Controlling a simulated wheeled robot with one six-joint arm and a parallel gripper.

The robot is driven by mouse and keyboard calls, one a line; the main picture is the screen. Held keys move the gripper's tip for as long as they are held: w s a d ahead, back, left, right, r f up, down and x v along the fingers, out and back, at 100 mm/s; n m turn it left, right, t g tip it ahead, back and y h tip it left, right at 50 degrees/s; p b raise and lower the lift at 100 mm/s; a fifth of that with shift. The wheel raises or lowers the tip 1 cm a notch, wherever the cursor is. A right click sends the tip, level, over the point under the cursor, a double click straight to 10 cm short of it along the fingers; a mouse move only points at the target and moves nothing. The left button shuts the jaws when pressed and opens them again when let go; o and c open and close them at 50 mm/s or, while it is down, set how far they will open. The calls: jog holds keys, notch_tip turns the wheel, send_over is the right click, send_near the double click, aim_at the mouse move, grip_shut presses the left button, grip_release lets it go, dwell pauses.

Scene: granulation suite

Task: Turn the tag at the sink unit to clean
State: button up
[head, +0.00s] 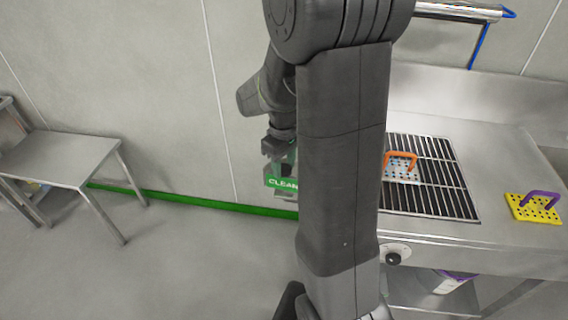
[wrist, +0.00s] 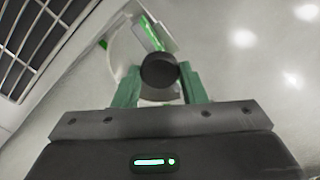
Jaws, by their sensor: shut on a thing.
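A green tag (head: 281,183) with the white word CLEAN shows in the head view, at the left side of the sink unit (head: 480,235). It is partly hidden behind my arm. My gripper (head: 277,150) is just above the tag, its tips mostly hidden in that view. In the wrist view my gripper (wrist: 158,88) has its two green fingers on both sides of a round black knob (wrist: 158,70) and is shut on it. A pale piece with green edges (wrist: 150,35) lies behind the knob.
On the sink unit's grate (head: 440,190) lies a perforated block with an orange handle (head: 401,162). A yellow block with a purple handle (head: 535,206) stands at right. A black front knob (head: 393,258) sits below. A steel table (head: 65,155) stands left; floor between is clear.

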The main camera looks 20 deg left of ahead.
jog(key=shift+n, duration=0.6)
jog(key=o, duration=1)
notch_tip(320, 180, up, 14)
jog(key=shift+f, duration=0.1)
dwell(0.4)
notch_tip(320, 180, down, 14)
jog(key=shift+r, duration=0.1)
dwell(0.4)
